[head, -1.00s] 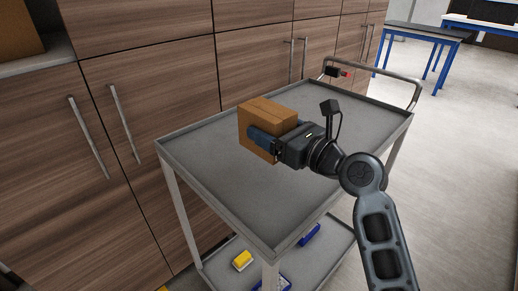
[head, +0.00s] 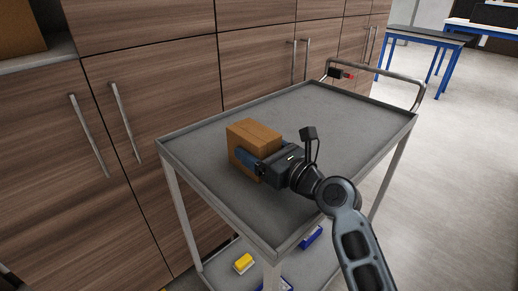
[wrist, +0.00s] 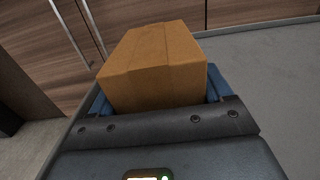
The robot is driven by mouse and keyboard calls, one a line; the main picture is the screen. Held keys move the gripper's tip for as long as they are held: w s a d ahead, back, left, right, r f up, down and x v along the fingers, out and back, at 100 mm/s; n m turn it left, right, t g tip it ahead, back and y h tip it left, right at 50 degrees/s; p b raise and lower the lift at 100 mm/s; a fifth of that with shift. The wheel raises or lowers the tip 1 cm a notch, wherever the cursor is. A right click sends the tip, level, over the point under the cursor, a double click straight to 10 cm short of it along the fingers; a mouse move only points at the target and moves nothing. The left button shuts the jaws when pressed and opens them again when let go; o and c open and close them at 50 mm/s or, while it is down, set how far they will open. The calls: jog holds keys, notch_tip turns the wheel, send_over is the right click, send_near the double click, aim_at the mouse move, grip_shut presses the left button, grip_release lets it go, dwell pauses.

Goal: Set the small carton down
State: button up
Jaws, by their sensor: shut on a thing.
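The small carton (head: 256,136) is a brown cardboard box with a tape seam. In the head view it is over the left part of the grey cart's top tray (head: 330,125), low and close to the surface. I cannot tell whether its underside touches the tray. My gripper (head: 250,160) is shut on the carton, its blue fingers on either side. In the wrist view the carton (wrist: 155,70) sits between the blue fingers, upright, and its far underside is hidden.
The tray has a raised rim and is otherwise clear. Wooden cabinets (head: 150,70) with metal handles stand behind it. A lower shelf holds a yellow item (head: 243,262) and blue items (head: 311,237). A push handle (head: 400,85) rises at the far end.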

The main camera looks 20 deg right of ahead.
jog(key=o, duration=1.2)
jog(key=shift+c, duration=0.2)
jog(key=shift+v, duration=3.75)
jog(key=shift+r, duration=0.1)
